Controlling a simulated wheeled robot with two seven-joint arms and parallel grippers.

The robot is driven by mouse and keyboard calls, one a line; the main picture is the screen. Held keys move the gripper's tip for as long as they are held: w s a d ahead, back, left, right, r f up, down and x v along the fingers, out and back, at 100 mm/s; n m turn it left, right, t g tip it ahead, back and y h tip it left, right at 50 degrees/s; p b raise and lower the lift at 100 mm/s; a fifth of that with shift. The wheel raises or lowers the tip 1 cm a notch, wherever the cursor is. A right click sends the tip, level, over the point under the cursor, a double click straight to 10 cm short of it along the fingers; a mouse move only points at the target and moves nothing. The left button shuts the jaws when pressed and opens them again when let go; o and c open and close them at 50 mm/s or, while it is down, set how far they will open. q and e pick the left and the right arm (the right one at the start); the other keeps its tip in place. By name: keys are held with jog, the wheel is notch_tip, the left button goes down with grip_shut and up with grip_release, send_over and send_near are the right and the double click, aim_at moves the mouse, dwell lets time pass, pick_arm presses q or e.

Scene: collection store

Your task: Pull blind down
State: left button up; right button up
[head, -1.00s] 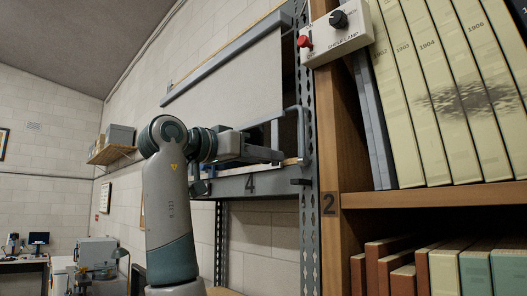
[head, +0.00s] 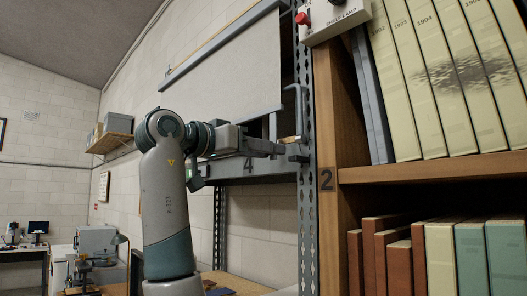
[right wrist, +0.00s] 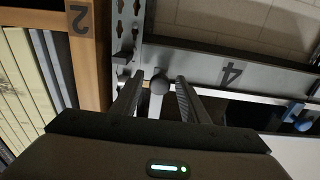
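The blind (head: 235,75) is a pale flat sheet below a blue-grey rail (head: 215,50), in front of the bay marked 4. Its lower part is partly hidden behind my right arm. My right gripper (head: 280,149) is at the bay's front, just below the sheet and near the metal upright. Gaps show between knob and fingers. A pale sheet, probably the blind, shows at the lower right there. My left gripper is not in view.
A perforated metal upright (head: 306,190) and a grey bracket handle (head: 298,108) stand close right of the gripper. The wooden bookcase (head: 328,150) marked 2 is beyond them, with a switch box (head: 335,15) above. A blue knob (right wrist: 302,125) shows in the wrist view.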

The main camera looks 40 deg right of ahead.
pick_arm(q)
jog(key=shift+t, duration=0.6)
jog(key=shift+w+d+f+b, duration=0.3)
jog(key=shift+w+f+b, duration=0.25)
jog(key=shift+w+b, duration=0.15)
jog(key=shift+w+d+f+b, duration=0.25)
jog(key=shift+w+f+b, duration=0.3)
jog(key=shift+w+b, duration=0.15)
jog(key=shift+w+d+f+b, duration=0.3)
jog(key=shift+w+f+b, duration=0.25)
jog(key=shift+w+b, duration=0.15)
pick_arm(e)
jog(key=s+a, duration=0.1)
jog(key=a, duration=1.6)
jog(key=shift+s+a, duration=0.15)
jog(key=shift+a, duration=0.05)
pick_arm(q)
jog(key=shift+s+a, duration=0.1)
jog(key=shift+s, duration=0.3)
